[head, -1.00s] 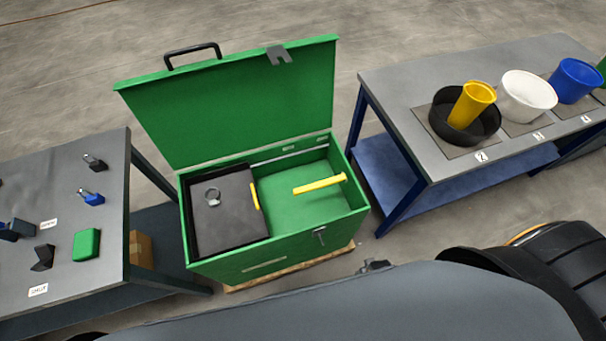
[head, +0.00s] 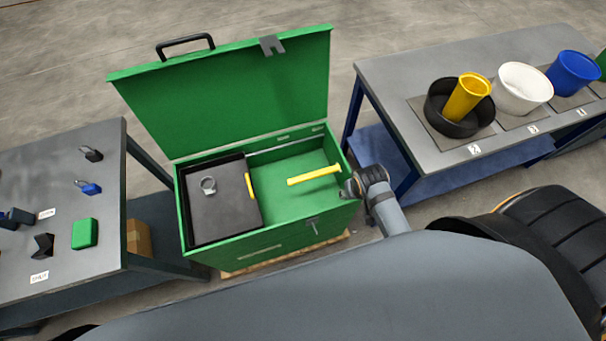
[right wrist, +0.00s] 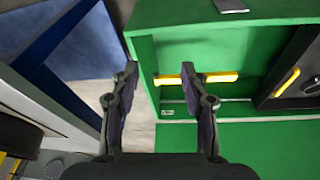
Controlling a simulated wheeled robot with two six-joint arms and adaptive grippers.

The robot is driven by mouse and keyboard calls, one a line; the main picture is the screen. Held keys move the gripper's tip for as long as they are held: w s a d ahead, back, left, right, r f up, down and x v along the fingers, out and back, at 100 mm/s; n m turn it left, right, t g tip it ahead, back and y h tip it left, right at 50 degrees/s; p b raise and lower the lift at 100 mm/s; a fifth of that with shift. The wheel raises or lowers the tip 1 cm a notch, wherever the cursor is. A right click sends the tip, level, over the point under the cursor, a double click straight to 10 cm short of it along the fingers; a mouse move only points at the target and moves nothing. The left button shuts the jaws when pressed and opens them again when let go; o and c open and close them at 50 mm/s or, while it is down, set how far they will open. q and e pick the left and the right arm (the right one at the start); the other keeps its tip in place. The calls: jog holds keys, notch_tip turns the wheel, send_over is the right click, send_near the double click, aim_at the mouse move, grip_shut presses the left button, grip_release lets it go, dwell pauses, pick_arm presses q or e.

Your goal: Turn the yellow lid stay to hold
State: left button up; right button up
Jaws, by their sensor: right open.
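The yellow lid stay (head: 314,175) is a short bar in the right part of the green box (head: 262,242), with one end at the box's right wall. The box's lid (head: 225,95) stands open. My right gripper (head: 348,188) is just outside that right wall, close to the stay's wall end. In the right wrist view the right gripper (right wrist: 160,72) is open and empty, its fingers apart above the wall's edge. The stay (right wrist: 222,77) shows there, partly hidden behind one finger. I cannot tell whether they touch. My left gripper is not in view.
A dark tray (head: 215,205) with a yellow strip fills the box's left part. A table (head: 435,150) with a black bowl, yellow cup and other tubs stands to the right. Another table (head: 90,255) with padlocks and small blocks stands to the left.

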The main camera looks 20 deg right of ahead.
jog(key=w+r+m, duration=0.3)
jog(key=m+g+y, duration=0.1)
jog(key=m+g, duration=0.2)
jog(key=m, duration=1)
send_near(303, 177)
notch_tip(303, 177, down, 9)
jog(key=b, duration=1.1)
jog(key=shift+s+r, duration=0.1)
jog(key=shift+r, duration=0.1)
jog(key=shift+c, duration=0.2)
grip_shut()
